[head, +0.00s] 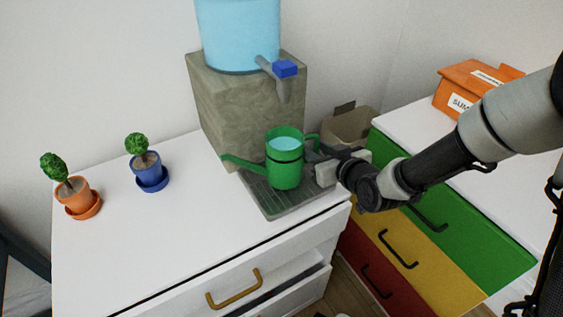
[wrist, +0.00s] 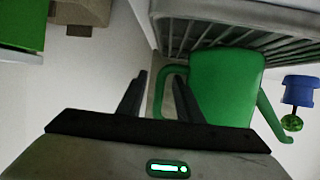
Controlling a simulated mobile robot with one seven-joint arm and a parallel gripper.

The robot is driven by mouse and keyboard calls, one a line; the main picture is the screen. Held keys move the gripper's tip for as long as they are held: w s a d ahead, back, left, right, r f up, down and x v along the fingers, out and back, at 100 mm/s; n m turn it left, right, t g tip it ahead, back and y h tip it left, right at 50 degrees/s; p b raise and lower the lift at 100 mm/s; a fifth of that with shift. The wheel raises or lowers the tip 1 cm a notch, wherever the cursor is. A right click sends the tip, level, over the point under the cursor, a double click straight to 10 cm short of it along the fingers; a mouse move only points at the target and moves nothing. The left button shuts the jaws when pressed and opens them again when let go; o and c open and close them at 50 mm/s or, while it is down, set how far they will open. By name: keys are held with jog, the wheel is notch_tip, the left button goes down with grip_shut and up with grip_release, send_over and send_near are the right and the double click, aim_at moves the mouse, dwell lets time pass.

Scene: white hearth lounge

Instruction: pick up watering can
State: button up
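The green watering can (head: 285,172) stands upright on a grey slatted drip tray (head: 272,207), with its spout to the left and its handle to the right. Light blue shows inside its top. My gripper (head: 320,160) is at the can's right side, by the handle. In the wrist view the can (wrist: 222,90) appears upside down. There my gripper's two dark fingers (wrist: 160,80) are apart, and part of the green handle loop shows between them. Whether either finger touches the handle cannot be told.
A stone block (head: 225,105) bears a blue water tank (head: 238,35) with a tap (head: 284,70) above the can. Orange (head: 77,198) and blue (head: 150,175) plant pots stand left. A brown box (head: 345,125) and coloured drawers (head: 440,215) are right. The white top's front is clear.

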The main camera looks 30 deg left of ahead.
grip_shut()
dwell(0.8)
dwell(0.5)
jog(key=shift+r, duration=0.15)
